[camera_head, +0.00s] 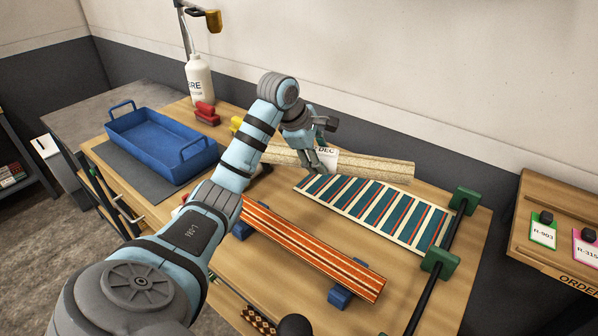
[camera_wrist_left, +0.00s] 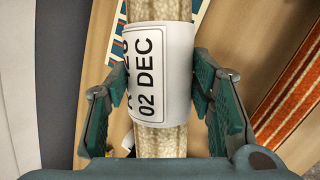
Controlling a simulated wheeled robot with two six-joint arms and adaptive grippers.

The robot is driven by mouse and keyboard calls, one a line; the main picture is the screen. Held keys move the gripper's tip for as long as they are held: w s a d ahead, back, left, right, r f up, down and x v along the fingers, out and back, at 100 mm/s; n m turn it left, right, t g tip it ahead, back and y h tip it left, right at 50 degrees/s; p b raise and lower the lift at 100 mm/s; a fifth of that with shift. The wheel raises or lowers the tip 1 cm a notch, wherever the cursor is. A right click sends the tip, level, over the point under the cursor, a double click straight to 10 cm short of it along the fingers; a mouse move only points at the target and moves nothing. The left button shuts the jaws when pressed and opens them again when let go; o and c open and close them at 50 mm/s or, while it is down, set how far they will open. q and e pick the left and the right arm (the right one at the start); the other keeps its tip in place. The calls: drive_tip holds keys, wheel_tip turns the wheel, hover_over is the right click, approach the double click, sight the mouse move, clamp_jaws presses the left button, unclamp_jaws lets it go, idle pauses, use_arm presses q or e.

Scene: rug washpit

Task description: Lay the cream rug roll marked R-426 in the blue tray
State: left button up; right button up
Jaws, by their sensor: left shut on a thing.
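The cream rug roll (camera_head: 375,167) lies across the back of the bench, with a white paper label (camera_head: 324,160) around it. In the left wrist view the label (camera_wrist_left: 160,75) reads "02 DEC"; the line above it is partly cut off. My left gripper (camera_head: 318,158) is shut on the roll at the label, one finger on each side. Whether the roll is clear of the bench is hard to tell. The blue tray (camera_head: 148,152) stands at the left of the bench, on a grey mat, and looks empty. My right gripper is not in view.
A teal striped rug (camera_head: 372,210) lies flat before the roll. An orange striped rug (camera_head: 310,252) rests on blue blocks. A white bottle (camera_head: 200,82) and red clamp (camera_head: 206,113) stand behind the tray. Green blocks (camera_head: 439,263) hold a dark bar at right.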

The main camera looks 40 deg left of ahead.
use_arm(q)
wheel_tip(320, 180, down, 14)
drive_tip(key=shift+f+b, duration=0.15)
drive_tip(key=shift+b, duration=0.25)
drive_tip(key=shift+s+f, duration=0.1)
drive_tip(key=shift+f, duration=0.05)
drive_tip(key=o, duration=1.6)
drive_tip(key=shift+o, duration=0.2)
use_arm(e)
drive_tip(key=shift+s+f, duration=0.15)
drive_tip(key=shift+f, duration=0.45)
